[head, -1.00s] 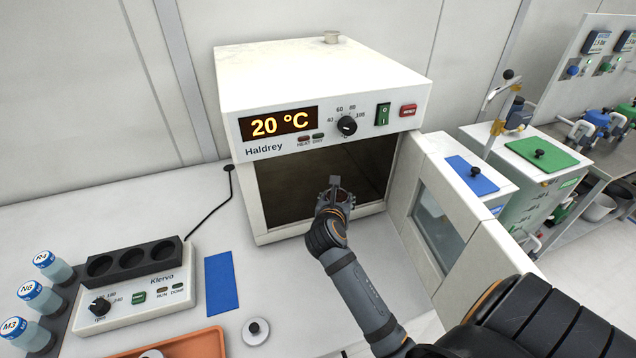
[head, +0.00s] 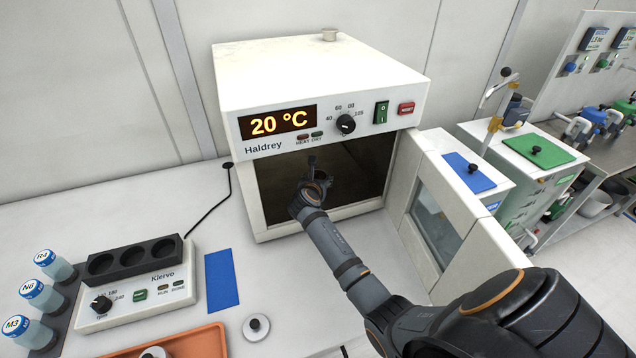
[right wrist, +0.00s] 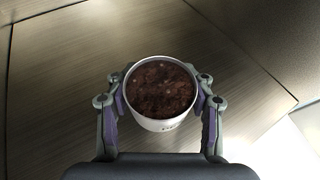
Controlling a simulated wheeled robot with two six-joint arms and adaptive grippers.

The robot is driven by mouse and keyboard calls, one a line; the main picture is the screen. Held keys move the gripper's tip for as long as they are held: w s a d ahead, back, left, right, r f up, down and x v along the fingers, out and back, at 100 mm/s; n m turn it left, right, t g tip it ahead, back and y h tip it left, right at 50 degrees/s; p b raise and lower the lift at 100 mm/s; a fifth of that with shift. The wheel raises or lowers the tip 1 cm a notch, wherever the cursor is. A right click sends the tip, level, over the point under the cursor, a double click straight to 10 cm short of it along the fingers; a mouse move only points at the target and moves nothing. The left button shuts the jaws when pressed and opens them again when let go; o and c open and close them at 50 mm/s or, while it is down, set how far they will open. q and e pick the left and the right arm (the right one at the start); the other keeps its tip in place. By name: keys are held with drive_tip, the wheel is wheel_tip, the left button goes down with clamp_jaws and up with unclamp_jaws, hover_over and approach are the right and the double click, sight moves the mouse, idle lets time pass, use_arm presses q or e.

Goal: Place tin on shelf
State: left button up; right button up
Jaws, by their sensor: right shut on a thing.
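In the right wrist view a white round tin (right wrist: 160,95) filled with dark brown, soil-like stuff sits upright between the fingers of my right gripper (right wrist: 161,100). The fingers are shut on its sides. In the head view my right gripper (head: 312,172) reaches into the open oven (head: 320,62), and the tin is hidden behind or too dark to make out. A brown-grey metal surface, the oven's inside shelf (right wrist: 60,90), lies below the tin. I cannot tell whether the tin touches it. My left gripper is not in view.
The oven door (head: 432,215) stands open at the right, close to my right arm. A shaker (head: 140,280), a blue mat (head: 221,281), an orange tray (head: 200,345) and a round lid with a knob (head: 256,327) lie on the bench. Capped bottles (head: 42,295) stand at the left.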

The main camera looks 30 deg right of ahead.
drive_tip(key=shift+f, duration=0.9)
drive_tip(key=shift+w+d+f, duration=0.1)
drive_tip(key=shift+w+f, duration=0.2)
drive_tip(key=shift+s, duration=0.1)
drive_tip(key=o, duration=1.4)
drive_tip(key=shift+f, duration=0.1)
